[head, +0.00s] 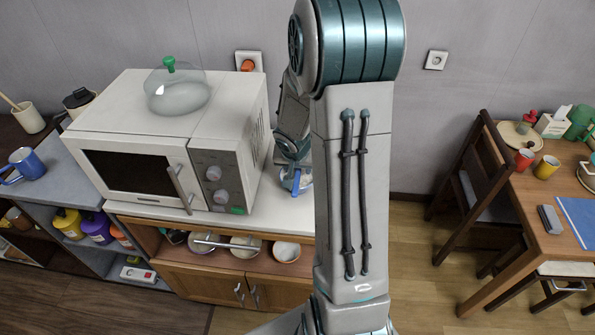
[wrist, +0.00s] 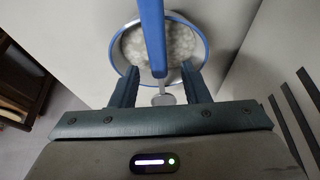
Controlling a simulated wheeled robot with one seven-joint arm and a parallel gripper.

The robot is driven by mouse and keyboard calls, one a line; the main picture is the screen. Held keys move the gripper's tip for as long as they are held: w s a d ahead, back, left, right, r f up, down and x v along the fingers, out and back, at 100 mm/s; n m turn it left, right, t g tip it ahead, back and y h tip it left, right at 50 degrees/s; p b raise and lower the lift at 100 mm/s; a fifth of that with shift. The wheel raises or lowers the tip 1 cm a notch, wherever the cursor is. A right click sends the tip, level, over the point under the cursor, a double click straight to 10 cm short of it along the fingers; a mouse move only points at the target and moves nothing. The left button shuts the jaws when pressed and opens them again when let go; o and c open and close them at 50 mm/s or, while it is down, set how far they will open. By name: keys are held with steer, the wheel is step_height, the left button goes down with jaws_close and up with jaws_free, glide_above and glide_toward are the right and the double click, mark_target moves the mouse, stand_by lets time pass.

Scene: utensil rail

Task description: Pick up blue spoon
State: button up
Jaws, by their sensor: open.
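In the wrist view, my gripper (wrist: 159,72) is open, with one dark finger on each side of a blue handle, which looks like the blue spoon (wrist: 152,30). The handle runs from the top edge down between the fingers, with a gap on both sides. A small grey piece (wrist: 163,99) shows just below its near end. Behind it is a round blue-rimmed container (wrist: 204,50) with a pale speckled inside. In the head view, a blue and white item (head: 296,181) shows on the counter below my wrist, partly hidden by my arm. I cannot make out the spoon there.
A white microwave (head: 135,140) stands left of my gripper, with a glass lid (head: 178,93) on top. The grey wall is close behind. A blue mug (head: 25,163) stands far left. A chair (head: 482,190) and wooden table (head: 540,235) are at the right, with open floor before them.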

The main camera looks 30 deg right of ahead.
steer(key=shift+f, duration=0.15)
stand_by(0.4)
jaws_close()
